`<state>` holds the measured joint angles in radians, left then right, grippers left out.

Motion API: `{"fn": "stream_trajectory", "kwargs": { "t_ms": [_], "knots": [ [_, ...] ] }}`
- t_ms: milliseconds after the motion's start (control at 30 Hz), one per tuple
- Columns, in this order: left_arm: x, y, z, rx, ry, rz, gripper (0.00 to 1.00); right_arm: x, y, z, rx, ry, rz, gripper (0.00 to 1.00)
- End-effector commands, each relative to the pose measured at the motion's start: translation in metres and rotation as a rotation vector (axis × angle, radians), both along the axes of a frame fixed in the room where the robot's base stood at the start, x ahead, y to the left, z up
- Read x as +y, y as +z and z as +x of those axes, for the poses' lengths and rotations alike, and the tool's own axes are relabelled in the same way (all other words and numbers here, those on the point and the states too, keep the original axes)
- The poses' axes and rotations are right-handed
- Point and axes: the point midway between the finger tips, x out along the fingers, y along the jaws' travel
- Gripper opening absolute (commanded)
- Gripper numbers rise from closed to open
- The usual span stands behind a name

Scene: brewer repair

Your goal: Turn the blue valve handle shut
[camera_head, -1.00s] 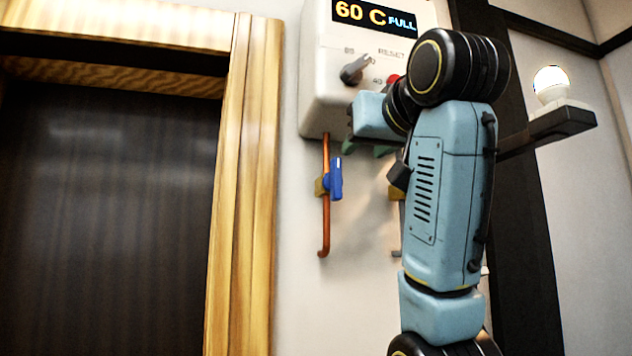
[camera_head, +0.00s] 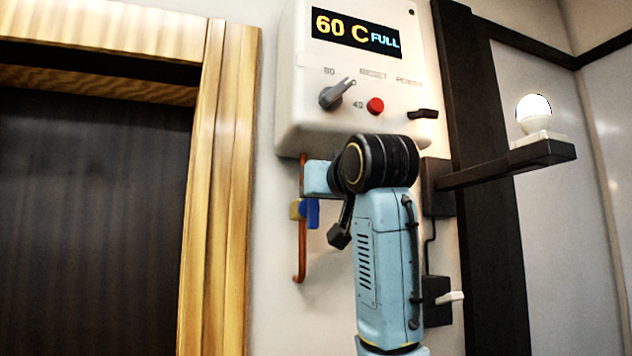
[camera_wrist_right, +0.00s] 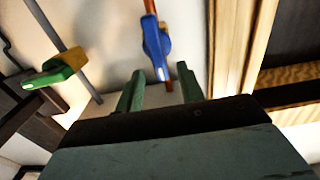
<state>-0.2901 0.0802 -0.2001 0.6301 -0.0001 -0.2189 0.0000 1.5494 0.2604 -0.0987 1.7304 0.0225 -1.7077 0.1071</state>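The blue valve handle (camera_head: 312,212) sits on a copper pipe (camera_head: 301,255) below the white boiler. It points roughly along the pipe, and its upper part is hidden behind my right wrist. In the right wrist view the blue handle (camera_wrist_right: 157,45) lies just beyond the fingertips, roughly in line with the gap between them. My right gripper (camera_wrist_right: 160,72) is open with two green fingers apart and nothing held. I cannot tell whether it touches the handle. My left gripper is not in view.
The boiler (camera_head: 290,105) reads 60 C FULL and has a grey knob (camera_head: 338,93) and red button (camera_head: 375,105). A green-and-yellow valve handle (camera_wrist_right: 55,70) is on a neighbouring pipe. A wooden door frame (camera_head: 215,200) stands left; a shelf (camera_head: 515,163) with a bulb is right.

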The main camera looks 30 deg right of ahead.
Motion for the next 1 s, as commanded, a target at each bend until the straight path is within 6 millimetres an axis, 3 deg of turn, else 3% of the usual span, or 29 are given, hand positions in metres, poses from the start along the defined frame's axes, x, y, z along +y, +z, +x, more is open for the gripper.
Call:
{"fn": "stream_trajectory", "kwargs": {
  "t_ms": [200,567,833,1000],
  "knots": [
    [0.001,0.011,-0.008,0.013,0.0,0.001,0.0,-0.006,0.001,0.024,0.001,0.0,0.0,0.38],
    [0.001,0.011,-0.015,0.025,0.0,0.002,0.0,-0.007,0.0,0.028,0.0,0.0,0.0,0.38],
    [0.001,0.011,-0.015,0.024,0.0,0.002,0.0,-0.007,0.0,0.028,-0.001,0.0,0.0,0.03],
    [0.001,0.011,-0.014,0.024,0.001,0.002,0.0,-0.007,0.0,0.028,-0.001,0.0,0.002,0.0]
  ]
}}
